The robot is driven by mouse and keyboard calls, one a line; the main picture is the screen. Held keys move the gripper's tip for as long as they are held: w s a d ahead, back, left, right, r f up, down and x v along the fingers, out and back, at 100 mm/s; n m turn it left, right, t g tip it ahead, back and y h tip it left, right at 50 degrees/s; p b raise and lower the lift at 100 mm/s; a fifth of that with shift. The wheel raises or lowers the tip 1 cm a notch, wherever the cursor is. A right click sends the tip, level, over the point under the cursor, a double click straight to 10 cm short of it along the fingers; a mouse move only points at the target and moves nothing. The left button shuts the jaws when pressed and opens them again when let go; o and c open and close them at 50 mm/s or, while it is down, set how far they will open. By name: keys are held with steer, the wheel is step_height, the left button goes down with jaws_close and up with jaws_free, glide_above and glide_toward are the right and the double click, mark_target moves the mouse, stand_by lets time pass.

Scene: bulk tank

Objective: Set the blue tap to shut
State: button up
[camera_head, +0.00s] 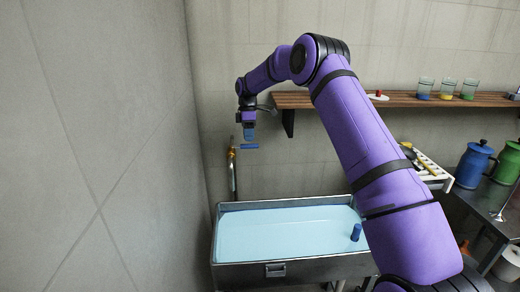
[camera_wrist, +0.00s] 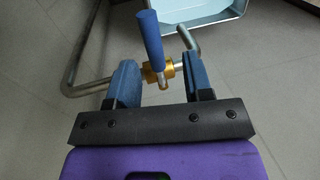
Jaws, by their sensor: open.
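The blue tap's handle (camera_head: 249,147) sticks out to the right from the brass valve (camera_head: 231,153) on a pipe by the wall corner. In the wrist view the blue handle (camera_wrist: 149,35) points up the picture, across the line of the metal pipe (camera_wrist: 88,88). The brass valve (camera_wrist: 167,69) shows between my fingers. My gripper (camera_head: 249,136) is just above the handle in the head view. In the wrist view my gripper (camera_wrist: 158,63) is open, one blue finger on each side of the handle's base, with gaps on both sides. I cannot tell the exact depth between fingertips and handle.
A metal tank (camera_head: 290,271) of pale blue liquid stands below the tap, with a blue cylinder (camera_head: 356,232) in it at the right. A wooden shelf (camera_head: 395,99) with several cups is on the back wall. A blue jug (camera_head: 475,163) stands far right. The left wall is close.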

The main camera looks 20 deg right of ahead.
steer(key=s+a+r, duration=0.1)
steer(key=s, duration=1.4)
steer(key=shift+s+a+r, duration=0.15)
steer(key=shift+s, duration=0.25)
steer(key=shift+r, duration=0.15)
steer(key=s+a+r+m+t+h, duration=0.1)
steer(key=s+r+m+t, duration=0.4)
steer(key=s+r, duration=1.3)
steer(key=s+r+m+t, duration=0.2)
steer(key=s+m, duration=0.7)
steer(key=s, duration=1.2)
steer(key=shift+d+r+m, duration=0.2)
steer(key=shift+r+m, duration=0.1)
steer(key=shift+r, duration=0.25)
